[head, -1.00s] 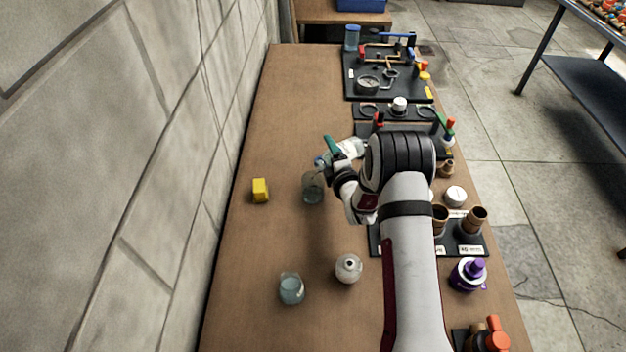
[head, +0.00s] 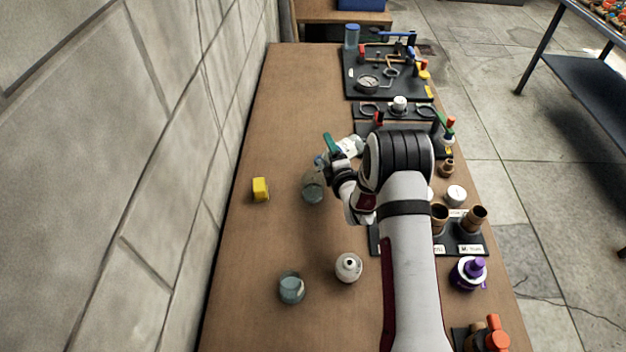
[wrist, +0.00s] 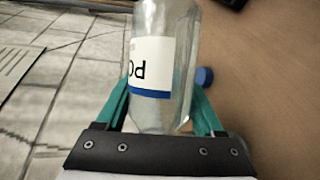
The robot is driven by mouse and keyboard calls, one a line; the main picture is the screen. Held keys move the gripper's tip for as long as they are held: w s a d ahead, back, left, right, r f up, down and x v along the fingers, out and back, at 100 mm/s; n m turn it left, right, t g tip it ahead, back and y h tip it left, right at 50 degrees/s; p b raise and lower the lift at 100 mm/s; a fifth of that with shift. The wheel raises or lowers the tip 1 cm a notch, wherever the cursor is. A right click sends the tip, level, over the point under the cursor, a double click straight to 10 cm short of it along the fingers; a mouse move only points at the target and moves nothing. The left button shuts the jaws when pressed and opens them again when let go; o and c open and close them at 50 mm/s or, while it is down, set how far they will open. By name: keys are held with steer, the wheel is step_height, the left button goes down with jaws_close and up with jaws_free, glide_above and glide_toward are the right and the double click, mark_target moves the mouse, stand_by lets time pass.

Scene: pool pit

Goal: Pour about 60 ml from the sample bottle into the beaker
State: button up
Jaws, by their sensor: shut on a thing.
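My gripper (head: 332,150) is shut on the clear sample bottle (head: 348,146), which has a white label. In the wrist view the bottle (wrist: 158,70) stands between the two green fingers (wrist: 160,105), and its mouth is out of the picture. In the head view the bottle is tilted, its lower end toward the left, above and beside a clear glass beaker (head: 312,190). The gripper hides part of the bottle, and I cannot make out its mouth or a stream. The beaker stands upright on the table; its liquid level is too small to tell.
A second glass vessel (head: 291,289) and a white round bottle (head: 348,268) stand at the front of the wooden table (head: 270,120). A yellow block (head: 260,189) lies left of the beaker. Racks and fittings line the right edge. A stone wall (head: 130,180) borders the left.

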steer(key=shift+r, duration=0.15)
stand_by(0.4)
steer(key=shift+w+d+m+g, duration=0.15)
steer(key=shift+d+m+g, duration=0.15)
steer(key=shift+m+g, duration=0.55)
steer(key=shift+f+m+g+y, duration=0.35)
steer(key=shift+f+m+y, duration=0.15)
steer(key=shift+f+m, duration=0.35)
stand_by(0.5)
